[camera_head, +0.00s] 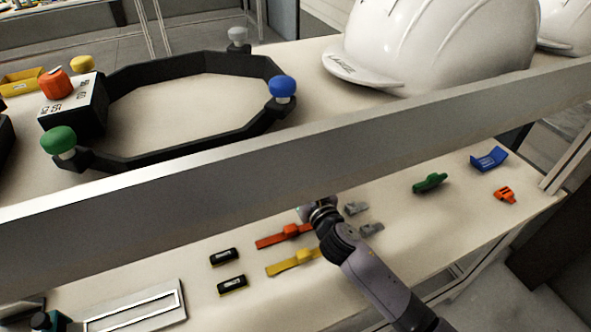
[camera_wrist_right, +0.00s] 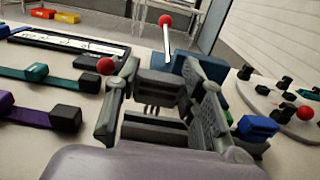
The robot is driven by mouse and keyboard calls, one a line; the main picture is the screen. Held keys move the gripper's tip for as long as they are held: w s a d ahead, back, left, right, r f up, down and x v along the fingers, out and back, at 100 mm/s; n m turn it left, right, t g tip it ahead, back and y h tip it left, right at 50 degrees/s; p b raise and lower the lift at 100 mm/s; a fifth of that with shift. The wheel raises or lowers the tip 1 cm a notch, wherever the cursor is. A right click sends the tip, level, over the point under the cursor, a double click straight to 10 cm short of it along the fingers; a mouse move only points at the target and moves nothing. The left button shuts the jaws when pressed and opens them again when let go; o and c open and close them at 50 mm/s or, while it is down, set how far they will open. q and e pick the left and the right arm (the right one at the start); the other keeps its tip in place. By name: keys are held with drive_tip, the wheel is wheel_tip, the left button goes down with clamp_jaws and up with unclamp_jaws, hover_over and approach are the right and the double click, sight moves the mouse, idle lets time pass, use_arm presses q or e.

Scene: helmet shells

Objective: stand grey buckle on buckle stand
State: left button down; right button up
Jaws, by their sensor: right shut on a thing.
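My right arm reaches up under the long grey beam in the head view, and its gripper is mostly hidden there. In the right wrist view my right gripper (camera_wrist_right: 165,105) is shut on a dark grey piece, which looks like the grey buckle (camera_wrist_right: 160,86), held between the two fingers. Two light grey clips (camera_head: 356,208) lie on the lower shelf just right of my wrist in the head view. I cannot tell for sure which thing is the buckle stand; a blue block (camera_wrist_right: 204,67) stands just beyond the held piece. My left gripper is not in view.
The grey beam (camera_head: 300,145) crosses above the lower shelf (camera_head: 430,220). Orange (camera_head: 285,236) and yellow straps (camera_head: 293,263) lie left of my arm. Teal (camera_wrist_right: 45,77) and purple straps (camera_wrist_right: 30,115) lie left in the wrist view. A white board with black knobs (camera_wrist_right: 285,108) is at right.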

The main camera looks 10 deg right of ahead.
drive_tip(key=shift+f+b, duration=1.2)
drive_tip(key=shift+f, duration=0.35)
drive_tip(key=o, duration=1.1)
drive_tip(key=shift+c, duration=0.2)
drive_tip(key=shift+s, duration=0.1)
drive_tip(key=s, duration=0.4)
drive_tip(key=s+d, duration=0.1)
drive_tip(key=s, duration=0.2)
drive_tip(key=s+d, duration=0.1)
drive_tip(key=s, duration=0.3)
drive_tip(key=shift+s+d, duration=0.15)
drive_tip(key=shift+s, duration=0.15)
